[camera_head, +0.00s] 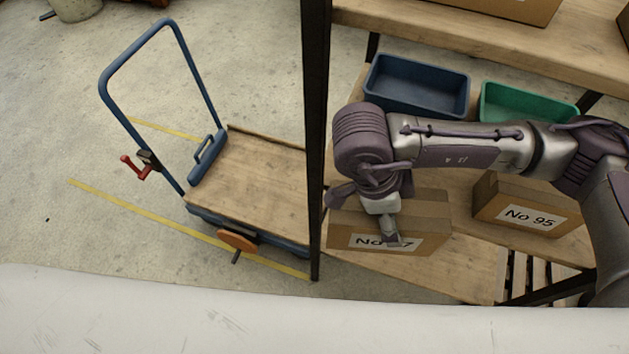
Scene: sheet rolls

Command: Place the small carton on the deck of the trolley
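A brown carton (438,217) with a partly covered "No" label ending in 7 is at the front left of the lower wooden shelf, beside the dark post. My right gripper (365,215) is over its left part. One finger lies against the label face and the other is at the far left top edge, so it appears shut on this carton. The carton sits askew to the shelf; I cannot tell whether its base touches it. The trolley (255,187) stands left of the post, its wooden deck bare. My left gripper is not in view.
A carton marked No 95 (486,205) stands on the shelf to the right. A blue bin (417,88) and a green bin (527,103) are behind. The dark post (316,130) stands between carton and trolley. The trolley's blue handle (104,92) rises at its far left.

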